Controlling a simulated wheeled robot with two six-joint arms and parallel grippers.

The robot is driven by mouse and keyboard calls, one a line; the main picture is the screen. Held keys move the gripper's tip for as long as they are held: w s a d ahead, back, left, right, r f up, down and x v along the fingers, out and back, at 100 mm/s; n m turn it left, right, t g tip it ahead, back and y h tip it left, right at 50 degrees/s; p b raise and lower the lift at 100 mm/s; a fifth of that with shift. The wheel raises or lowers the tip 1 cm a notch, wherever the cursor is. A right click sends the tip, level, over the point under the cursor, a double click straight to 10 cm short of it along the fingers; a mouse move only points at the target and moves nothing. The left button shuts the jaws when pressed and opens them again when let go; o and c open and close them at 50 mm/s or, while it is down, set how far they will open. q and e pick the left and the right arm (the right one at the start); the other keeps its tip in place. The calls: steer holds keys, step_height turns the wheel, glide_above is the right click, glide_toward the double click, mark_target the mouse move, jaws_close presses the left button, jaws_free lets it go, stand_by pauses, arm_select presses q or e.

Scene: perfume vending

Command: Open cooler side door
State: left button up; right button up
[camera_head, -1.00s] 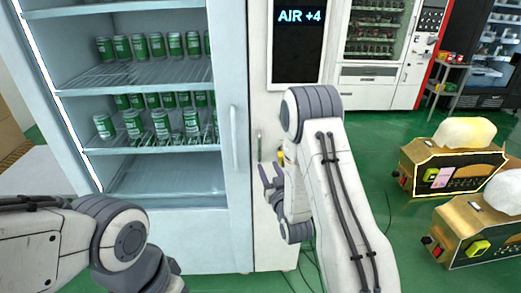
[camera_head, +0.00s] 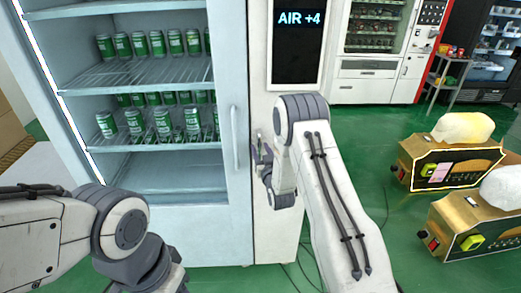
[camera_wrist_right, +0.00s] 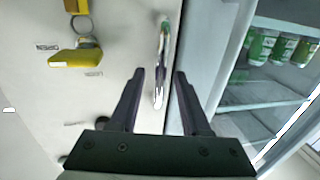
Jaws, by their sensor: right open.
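The cooler's side door is a narrow white panel (camera_head: 256,235) under the dark "AIR +4" display, right of the glass-front cooler. Its slim metal handle (camera_head: 259,140) is upright and partly hidden by my right gripper (camera_head: 262,158). In the right wrist view, the handle (camera_wrist_right: 161,60) appears between the open fingers (camera_wrist_right: 158,85) of that gripper, with its lower end between the fingertips. I cannot tell whether the fingers touch it. Yellow lock hardware (camera_wrist_right: 75,57) is on the panel beside the handle. My left arm is at lower left; its gripper is not visible.
The cooler's glass door has a long pale handle (camera_head: 234,137) left of the side door. Green cans (camera_head: 163,122) stand on the shelves. Brown box machines (camera_head: 448,164) stand on the green floor at right.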

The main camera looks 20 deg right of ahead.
jaws_close()
stand_by(1.3)
